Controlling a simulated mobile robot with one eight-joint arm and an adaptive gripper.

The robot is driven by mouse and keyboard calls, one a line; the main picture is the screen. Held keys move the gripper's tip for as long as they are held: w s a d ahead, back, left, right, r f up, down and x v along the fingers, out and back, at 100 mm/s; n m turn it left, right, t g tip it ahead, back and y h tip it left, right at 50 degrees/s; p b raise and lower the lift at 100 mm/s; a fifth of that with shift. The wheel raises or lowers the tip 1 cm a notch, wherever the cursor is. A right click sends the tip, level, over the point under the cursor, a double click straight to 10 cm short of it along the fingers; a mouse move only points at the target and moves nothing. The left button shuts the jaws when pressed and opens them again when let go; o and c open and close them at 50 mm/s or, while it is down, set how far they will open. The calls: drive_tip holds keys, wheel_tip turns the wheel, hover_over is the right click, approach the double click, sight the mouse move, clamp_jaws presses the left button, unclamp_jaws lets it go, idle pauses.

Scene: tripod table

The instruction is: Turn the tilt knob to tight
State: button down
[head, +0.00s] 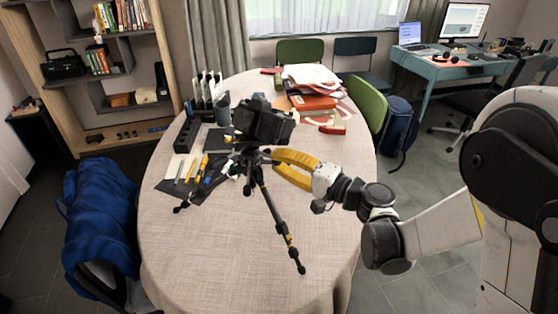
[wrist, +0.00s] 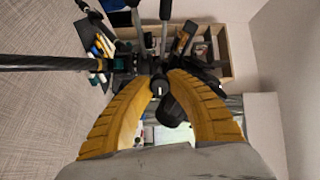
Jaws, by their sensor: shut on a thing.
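A black camera (head: 263,121) sits on a small black tripod (head: 279,218) that stands on the table. My gripper (head: 278,163) has yellow fingers and reaches from the right to the tripod head, just below the camera. In the wrist view my gripper (wrist: 160,80) has its fingertips closed around a small dark round knob (wrist: 159,87), which I take to be the tilt knob. The fingers cover much of it. Its marking and turn position are too small to read. In the head view the knob is hidden by the fingers.
The table (head: 200,255) has a light cloth and is clear at the front. Tools and pens (head: 190,168) lie left of the tripod, near a black organizer (head: 186,132). Papers and folders (head: 312,85) are stacked behind. A green chair (head: 368,106) stands at the right edge.

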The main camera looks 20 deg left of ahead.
drive_tip(key=c, duration=1.5)
unclamp_jaws()
drive_tip(key=shift+d, duration=0.1)
drive_tip(key=v, duration=1.1)
drive_tip(key=shift+s+d, duration=0.2)
drive_tip(key=shift+d, duration=0.15)
drive_tip(key=s+d+n+h, duration=0.1)
drive_tip(key=s+d+h, duration=0.6)
drive_tip(key=d, duration=0.4)
drive_tip(key=s+d+f+n+h, duration=0.1)
drive_tip(key=s+d+h, duration=0.7)
drive_tip(key=d, duration=0.3)
drive_tip(key=shift+s+d+n+t+h, duration=0.3)
drive_tip(key=shift+d+h, duration=0.1)
drive_tip(key=shift+h, duration=0.5)
